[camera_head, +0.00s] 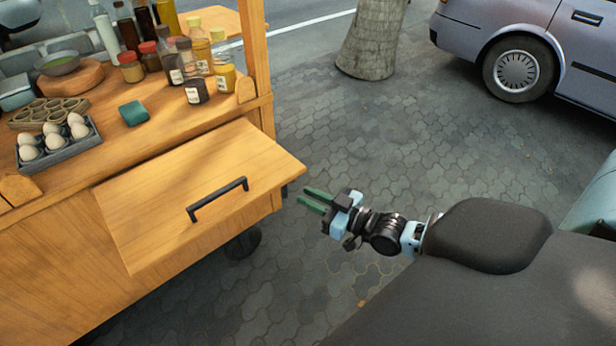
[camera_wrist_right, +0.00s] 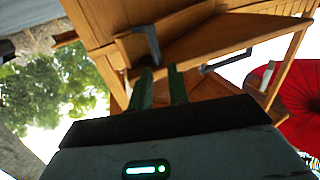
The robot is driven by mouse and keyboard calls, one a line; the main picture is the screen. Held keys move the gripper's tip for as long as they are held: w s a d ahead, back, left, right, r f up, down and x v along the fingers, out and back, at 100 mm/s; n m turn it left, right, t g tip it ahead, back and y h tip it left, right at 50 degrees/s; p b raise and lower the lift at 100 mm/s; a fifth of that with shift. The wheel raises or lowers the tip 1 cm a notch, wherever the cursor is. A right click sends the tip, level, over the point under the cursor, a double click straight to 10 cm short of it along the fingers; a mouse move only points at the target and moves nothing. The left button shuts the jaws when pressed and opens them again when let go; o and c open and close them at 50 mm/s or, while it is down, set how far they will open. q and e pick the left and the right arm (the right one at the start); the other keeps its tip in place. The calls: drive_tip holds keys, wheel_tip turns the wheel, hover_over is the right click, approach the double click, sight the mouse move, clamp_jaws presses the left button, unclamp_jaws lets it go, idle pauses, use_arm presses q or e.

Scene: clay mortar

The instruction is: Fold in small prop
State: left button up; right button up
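The small prop is not clearly seen in the head view. The right wrist view looks up at the cart's wooden underside, with a grey angled bracket (camera_wrist_right: 150,45) beyond the fingers and a dark bar (camera_wrist_right: 228,60) further right. I cannot tell which piece is the prop. My right gripper (camera_head: 314,197) is open and empty, just right of the panel's corner. Its green fingers (camera_wrist_right: 162,86) are apart in the wrist view. My left gripper is not in view.
The cart counter (camera_head: 160,108) holds an egg tray (camera_head: 58,150), a green sponge (camera_head: 133,113) and several bottles. A cart wheel (camera_head: 243,242) stands below the panel. A tree trunk (camera_head: 372,40) and a parked car (camera_head: 540,40) are behind. The pavement (camera_head: 420,130) between is clear.

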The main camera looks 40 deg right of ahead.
drive_tip(key=s+a+n, duration=0.1)
drive_tip(key=n, duration=0.1)
drive_tip(key=s+a+f+n+b, duration=0.1)
drive_tip(key=n, duration=0.1)
drive_tip(key=s+a+n, duration=0.2)
drive_tip(key=n, duration=0.1)
drive_tip(key=shift+s+f+b, duration=0.1)
drive_tip(key=shift+f+b, duration=0.1)
drive_tip(key=shift+b, duration=0.2)
clamp_jaws()
drive_tip(key=s+n, duration=0.1)
drive_tip(key=n, duration=0.2)
drive_tip(key=s+d+n+h+b, duration=0.1)
drive_tip(key=s+n, duration=0.1)
drive_tip(key=n, duration=0.1)
drive_tip(key=s+n+h+b, duration=0.1)
drive_tip(key=s+n, duration=0.1)
drive_tip(key=n, duration=0.1)
drive_tip(key=shift+s+d+f+t, duration=0.1)
drive_tip(key=shift+d+t, duration=0.15)
drive_tip(key=shift+t, duration=0.15)
drive_tip(key=w, duration=1.3)
drive_tip(key=shift+w, duration=0.1)
